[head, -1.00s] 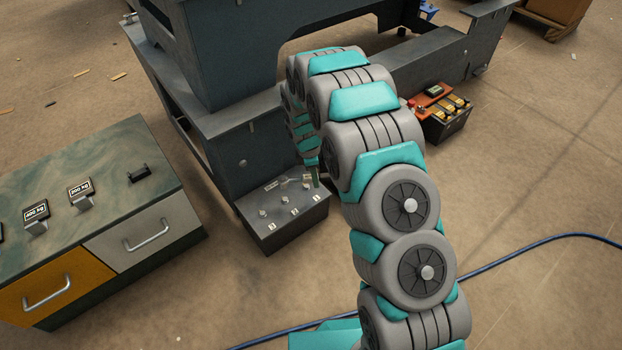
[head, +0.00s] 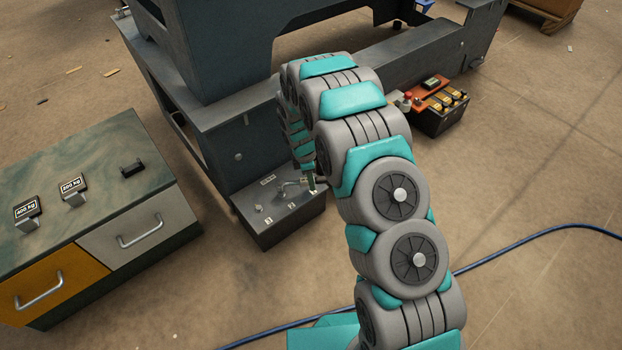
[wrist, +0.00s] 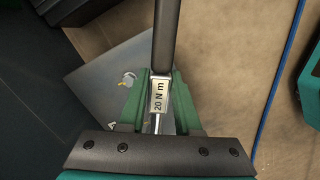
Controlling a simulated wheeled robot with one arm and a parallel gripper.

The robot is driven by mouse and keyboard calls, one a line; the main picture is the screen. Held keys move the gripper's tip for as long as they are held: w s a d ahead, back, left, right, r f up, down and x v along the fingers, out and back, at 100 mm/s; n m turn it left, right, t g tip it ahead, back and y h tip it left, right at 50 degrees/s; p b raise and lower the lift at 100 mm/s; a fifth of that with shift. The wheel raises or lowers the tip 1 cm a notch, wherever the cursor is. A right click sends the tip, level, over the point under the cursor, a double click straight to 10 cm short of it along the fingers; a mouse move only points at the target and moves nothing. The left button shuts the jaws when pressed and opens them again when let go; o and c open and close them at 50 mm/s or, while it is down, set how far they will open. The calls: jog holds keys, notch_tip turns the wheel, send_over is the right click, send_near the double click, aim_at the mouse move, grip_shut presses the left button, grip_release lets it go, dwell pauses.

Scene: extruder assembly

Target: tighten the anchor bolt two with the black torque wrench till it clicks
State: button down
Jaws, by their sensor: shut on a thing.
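A torque wrench with a black handle (wrist: 166,38) and a silver band marked "20 N m" (wrist: 159,96) is clamped between the green jaws of my gripper (wrist: 157,112). In the head view my gripper (head: 311,184) is over the right part of a grey anchor block (head: 277,232), mostly hidden by my arm. The wrench's silver head (head: 287,188) is at the middle bolt position, above the plate marked 2. I cannot tell whether it sits on that bolt. The left bolt (head: 258,208) is in clear view; the right one is hidden.
A dark machine frame (head: 225,130) stands right behind the block. A cabinet (head: 100,215) with two labelled holders and an empty-looking black holder (head: 132,170) is at the left. A battery-like unit (head: 438,108) is at the right. A blue cable (head: 510,244) crosses the open floor.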

jog(key=shift+f, duration=1.2)
jog(key=shift+s+a+m+b, duration=0.1)
jog(key=shift+s+m+b, duration=0.45)
jog(key=shift+s+m, duration=0.7)
jog(key=s+a+m+g+y+b, duration=0.1)
jog(key=s+a+m, duration=0.4)
jog(key=m, duration=0.6)
jog(key=shift+s+a+b, duration=0.3)
jog(key=shift+s+b, duration=0.2)
jog(key=shift+s, duration=0.25)
dwell(1.0)
jog(key=shift+w+d+n, duration=0.15)
jog(key=shift+d+n, duration=0.1)
jog(key=shift+n, duration=0.1)
jog(key=shift+r, duration=0.45)
dwell(0.4)
